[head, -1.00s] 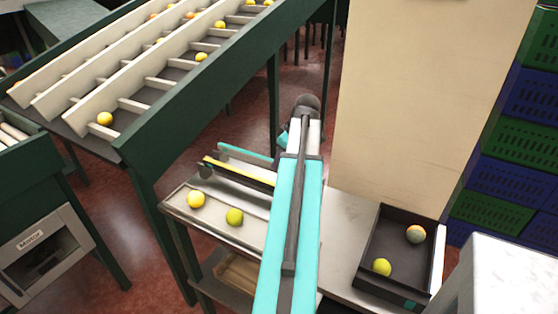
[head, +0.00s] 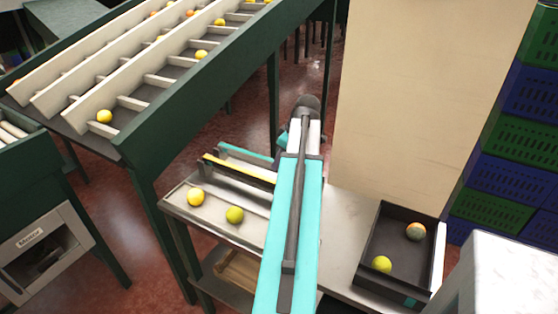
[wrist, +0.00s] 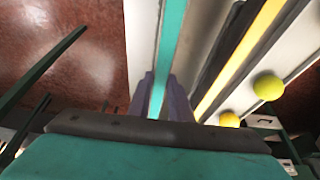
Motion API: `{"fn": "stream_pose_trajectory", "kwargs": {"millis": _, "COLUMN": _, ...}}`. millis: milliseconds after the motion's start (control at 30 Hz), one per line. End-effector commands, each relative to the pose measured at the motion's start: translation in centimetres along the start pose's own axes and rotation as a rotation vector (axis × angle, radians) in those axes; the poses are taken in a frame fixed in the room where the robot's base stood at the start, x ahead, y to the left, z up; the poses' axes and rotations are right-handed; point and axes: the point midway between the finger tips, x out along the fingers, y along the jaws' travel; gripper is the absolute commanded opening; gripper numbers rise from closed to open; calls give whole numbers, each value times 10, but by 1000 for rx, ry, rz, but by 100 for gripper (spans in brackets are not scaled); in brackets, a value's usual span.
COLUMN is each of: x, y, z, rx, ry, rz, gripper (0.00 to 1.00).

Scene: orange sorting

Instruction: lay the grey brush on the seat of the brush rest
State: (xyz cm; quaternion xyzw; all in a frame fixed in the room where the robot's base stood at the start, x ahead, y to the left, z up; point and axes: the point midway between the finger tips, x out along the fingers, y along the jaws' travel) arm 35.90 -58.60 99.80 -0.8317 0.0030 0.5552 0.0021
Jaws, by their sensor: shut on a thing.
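My gripper (wrist: 163,105) shows in the wrist view with its two grey fingers close together on either side of a teal strip (wrist: 171,45). It is shut on the grey brush, though the held part is hard to make out. In the head view my arm hides most of the gripper, above the back right part of the low table. A long dark bar with a yellow strip (head: 238,170) lies along the table behind the fruit tray; it also shows right of the fingers in the wrist view (wrist: 240,55). I cannot tell the brush rest's seat apart from these bars.
A dark box (head: 364,262) with two fruits stands right. A sloped sorting rack (head: 155,130) rises behind left. A tall beige panel (head: 395,100) stands behind the table.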

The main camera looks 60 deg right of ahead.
Motion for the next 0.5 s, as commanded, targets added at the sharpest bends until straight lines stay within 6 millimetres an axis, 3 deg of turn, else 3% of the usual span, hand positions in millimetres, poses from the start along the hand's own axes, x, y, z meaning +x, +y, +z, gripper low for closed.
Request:
{"fn": "stream_pose_trajectory", "kwargs": {"millis": 333, "x": 1, "y": 0, "z": 0, "rx": 0, "ry": 1, "rz": 1, "gripper": 0}}
{"fn": "stream_pose_trajectory", "kwargs": {"millis": 367, "x": 1, "y": 0, "z": 0, "rx": 0, "ry": 1, "rz": 0, "gripper": 20}}
{"fn": "stream_pose_trajectory", "kwargs": {"millis": 500, "x": 1, "y": 0, "z": 0, "rx": 0, "ry": 1, "rz": 0, "gripper": 40}}
